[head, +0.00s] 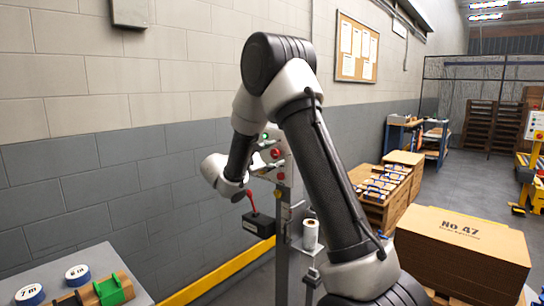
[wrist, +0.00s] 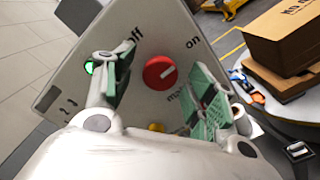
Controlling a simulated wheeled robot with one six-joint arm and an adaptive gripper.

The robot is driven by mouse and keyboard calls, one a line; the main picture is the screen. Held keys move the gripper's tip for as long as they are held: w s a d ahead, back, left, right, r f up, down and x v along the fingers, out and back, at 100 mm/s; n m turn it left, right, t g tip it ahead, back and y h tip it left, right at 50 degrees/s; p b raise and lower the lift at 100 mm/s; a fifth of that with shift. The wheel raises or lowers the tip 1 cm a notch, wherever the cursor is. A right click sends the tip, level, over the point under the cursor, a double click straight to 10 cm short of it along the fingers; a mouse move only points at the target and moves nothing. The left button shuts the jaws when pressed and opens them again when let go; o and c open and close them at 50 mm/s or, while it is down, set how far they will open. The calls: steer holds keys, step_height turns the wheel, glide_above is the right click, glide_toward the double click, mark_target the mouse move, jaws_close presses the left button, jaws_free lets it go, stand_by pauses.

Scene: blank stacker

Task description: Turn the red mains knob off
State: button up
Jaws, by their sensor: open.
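The red mains knob (wrist: 157,73) is round, with a pale pointer mark slanting up and right, roughly toward the word "on". It sits on a grey panel (wrist: 140,30) lettered "off" at upper left and "on" at upper right. My gripper (wrist: 163,62) is open, its green-padded fingers on either side of the knob, with visible gaps and nothing held. In the head view my gripper (head: 267,160) is at the post-mounted panel, partly hidden by my arm. A red round control (head: 276,153) shows there between the fingers.
A green lamp (wrist: 89,67) glows on the panel, and a yellow part (wrist: 156,127) sits below the knob. A paper roll (head: 310,235) and stacked boxes (head: 465,245) stand to the right.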

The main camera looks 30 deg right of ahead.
steer(key=shift+d, duration=0.3)
steer(key=c, duration=1)
